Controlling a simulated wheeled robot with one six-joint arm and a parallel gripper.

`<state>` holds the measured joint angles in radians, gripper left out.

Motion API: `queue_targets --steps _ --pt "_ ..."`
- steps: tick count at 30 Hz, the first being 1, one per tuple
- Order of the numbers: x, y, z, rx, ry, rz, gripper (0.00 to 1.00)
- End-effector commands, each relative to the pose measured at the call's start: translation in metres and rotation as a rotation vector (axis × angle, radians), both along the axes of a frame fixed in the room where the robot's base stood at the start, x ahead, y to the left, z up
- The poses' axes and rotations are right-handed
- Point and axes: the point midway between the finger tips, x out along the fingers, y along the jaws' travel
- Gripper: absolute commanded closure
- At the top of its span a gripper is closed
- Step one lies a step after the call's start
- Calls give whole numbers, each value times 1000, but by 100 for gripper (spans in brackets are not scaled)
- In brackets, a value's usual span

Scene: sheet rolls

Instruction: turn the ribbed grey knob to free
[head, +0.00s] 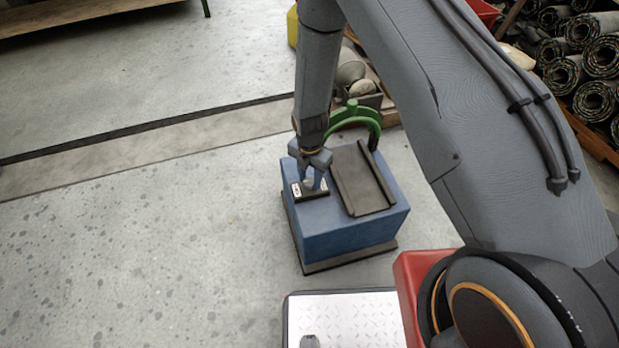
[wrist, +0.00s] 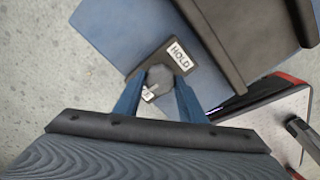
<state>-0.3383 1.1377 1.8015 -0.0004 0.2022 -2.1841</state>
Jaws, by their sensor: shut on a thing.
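The grey knob (wrist: 160,75) sits on a dark plate (wrist: 150,57) on top of a blue box (head: 345,236). A white label reading HOLD (wrist: 180,53) is on the plate beside the knob, at its upper right in the wrist view. A second small white label (wrist: 149,93) lies on the opposite side, partly covered and not readable. My gripper (wrist: 160,84) points down with its blue fingers shut on the knob, one on each side. In the head view my gripper (head: 312,184) stands over the box's left part and mostly hides the knob. The knob's pointing direction is unclear.
A dark raised-edge channel (head: 362,180) lies on the box, right of my gripper. A green arch (head: 355,116) rises behind it. Rolled sheets (head: 590,75) are stacked at the upper right. A red-edged, light patterned plate (head: 345,318) is in front. Floor at left is clear.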

Motion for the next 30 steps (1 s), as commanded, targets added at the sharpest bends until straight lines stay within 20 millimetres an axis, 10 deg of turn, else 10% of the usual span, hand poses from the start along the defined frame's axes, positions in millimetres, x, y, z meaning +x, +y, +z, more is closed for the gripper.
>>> queue_targets --steps 23,24,30 --pt "-1 0 0 0 1 98 86" --pt "-1 0 0 0 1 97 56" --pt "0 0 0 -1 1 96 45"
